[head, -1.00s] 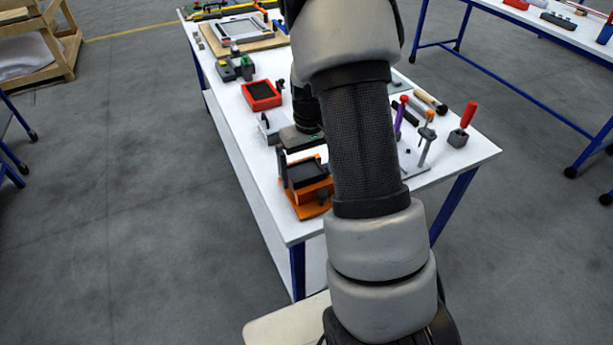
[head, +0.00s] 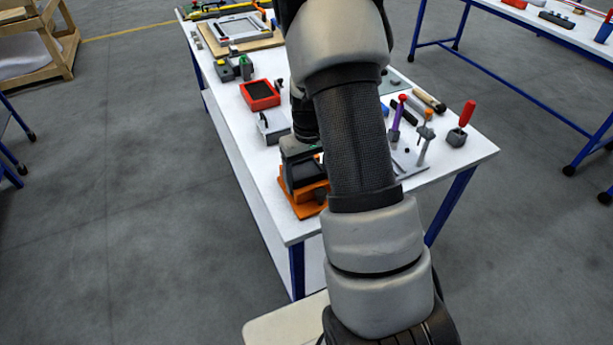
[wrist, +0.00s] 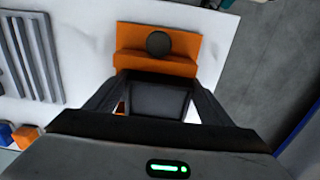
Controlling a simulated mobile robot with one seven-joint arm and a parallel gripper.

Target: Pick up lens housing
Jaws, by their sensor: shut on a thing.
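The lens housing looks to be the dark box-shaped part (wrist: 157,100) in the wrist view. It sits between my two fingers, against the orange stand (wrist: 180,62) with a round black knob. My gripper (wrist: 157,88) is shut on it, one finger on each side. In the head view the orange stand (head: 306,207) is at the table's near left corner, and my gripper (head: 302,180) is down over it. The gripper and hand hide most of the housing there. I cannot tell whether the housing is clear of the stand.
A red tray (head: 260,104) and a pale box (head: 272,128) stand farther back on the white table. Upright tools with purple (head: 397,118) and red (head: 467,113) handles stand to the right. In the wrist view a slotted grey rack (wrist: 38,60) lies left.

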